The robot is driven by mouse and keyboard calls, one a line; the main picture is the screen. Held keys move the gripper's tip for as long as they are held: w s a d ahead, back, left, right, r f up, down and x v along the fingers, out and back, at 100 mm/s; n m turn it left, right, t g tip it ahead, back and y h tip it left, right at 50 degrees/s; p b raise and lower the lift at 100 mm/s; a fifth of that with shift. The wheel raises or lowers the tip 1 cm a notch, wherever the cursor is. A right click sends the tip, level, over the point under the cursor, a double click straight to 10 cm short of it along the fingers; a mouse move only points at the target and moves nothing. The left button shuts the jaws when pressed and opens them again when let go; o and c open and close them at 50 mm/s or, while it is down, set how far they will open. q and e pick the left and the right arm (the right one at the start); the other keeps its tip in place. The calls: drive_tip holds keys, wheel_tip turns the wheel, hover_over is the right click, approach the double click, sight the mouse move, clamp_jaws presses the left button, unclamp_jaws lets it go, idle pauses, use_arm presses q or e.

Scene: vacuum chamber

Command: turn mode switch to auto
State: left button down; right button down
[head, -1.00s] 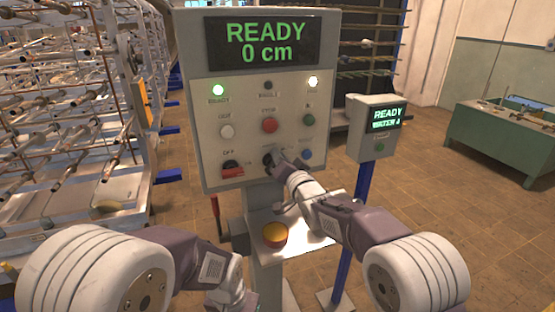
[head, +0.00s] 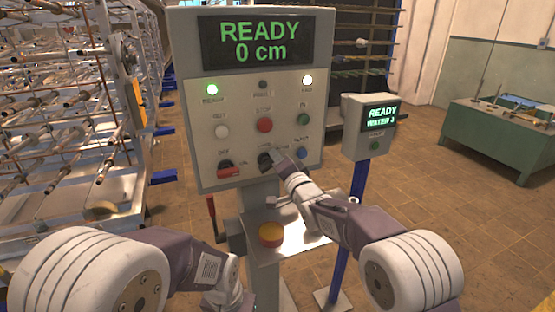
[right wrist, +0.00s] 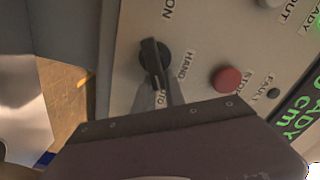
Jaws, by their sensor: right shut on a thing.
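The mode switch is a black rotary knob (head: 264,161) low in the middle of the grey control panel (head: 212,110).
A red stop button (head: 264,125) and other buttons surround the switch.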

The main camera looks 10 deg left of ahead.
drive_tip(key=shift+f, duration=0.3)
drive_tip(key=c, duration=1.4)
unclamp_jaws()
drive_tip(key=shift+a, duration=0.1)
drive_tip(key=shift+r, duration=0.15)
drive_tip(key=b+v, duration=0.1)
drive_tip(key=v, duration=0.8)
